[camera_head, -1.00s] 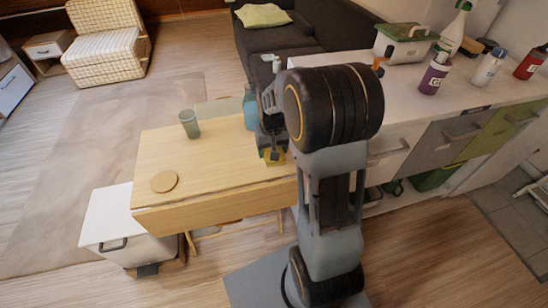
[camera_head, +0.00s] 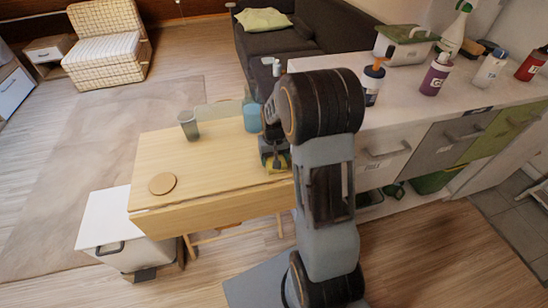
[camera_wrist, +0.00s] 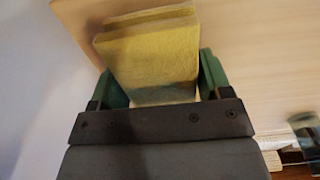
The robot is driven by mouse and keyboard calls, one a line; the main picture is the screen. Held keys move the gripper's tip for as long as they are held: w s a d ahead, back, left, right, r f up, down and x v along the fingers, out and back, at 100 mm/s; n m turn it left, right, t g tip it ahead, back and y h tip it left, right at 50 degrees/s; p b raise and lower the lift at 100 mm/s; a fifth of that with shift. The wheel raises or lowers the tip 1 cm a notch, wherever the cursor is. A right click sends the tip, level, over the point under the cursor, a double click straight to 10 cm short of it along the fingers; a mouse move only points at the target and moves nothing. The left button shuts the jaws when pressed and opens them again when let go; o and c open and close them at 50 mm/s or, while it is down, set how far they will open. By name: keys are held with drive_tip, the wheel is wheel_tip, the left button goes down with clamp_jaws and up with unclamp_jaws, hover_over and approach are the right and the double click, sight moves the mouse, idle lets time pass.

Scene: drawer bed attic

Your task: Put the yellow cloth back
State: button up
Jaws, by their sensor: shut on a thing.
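The yellow cloth (camera_wrist: 155,60) is a folded block in the wrist view, between the two green fingers of my gripper (camera_wrist: 155,75). The gripper is shut on it. In the head view my gripper (camera_head: 275,160) is over the right end of the wooden table (camera_head: 215,160), and a bit of the yellow cloth (camera_head: 282,162) shows at its tip. I cannot tell whether the cloth touches the table.
A round coaster (camera_head: 162,183), a glass (camera_head: 189,125) and a blue bottle (camera_head: 252,115) stand on the table. The counter (camera_head: 415,100) at right holds several bottles and a lidded box (camera_head: 403,44). A white bin (camera_head: 120,235) stands at left.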

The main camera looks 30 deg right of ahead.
drive_tip(key=shift+f, duration=0.2)
drive_tip(key=o, duration=1)
drive_tip(key=shift+r, duration=0.1)
drive_tip(key=shift+c, duration=0.2)
wheel_tip(320, 180, up, 12)
drive_tip(key=p, duration=0.3)
drive_tip(key=s+a+r+n+t, duration=0.1)
drive_tip(key=s+a+r, duration=0.1)
drive_tip(key=s+a, duration=0.2)
drive_tip(key=s+a+r+n+t, duration=0.1)
drive_tip(key=s+a, duration=0.4)
drive_tip(key=s, duration=0.6)
drive_tip(key=shift+s+r+t, duration=0.15)
drive_tip(key=shift+r+t, duration=0.35)
drive_tip(key=shift+r, duration=0.45)
drive_tip(key=shift+r, duration=0.1)
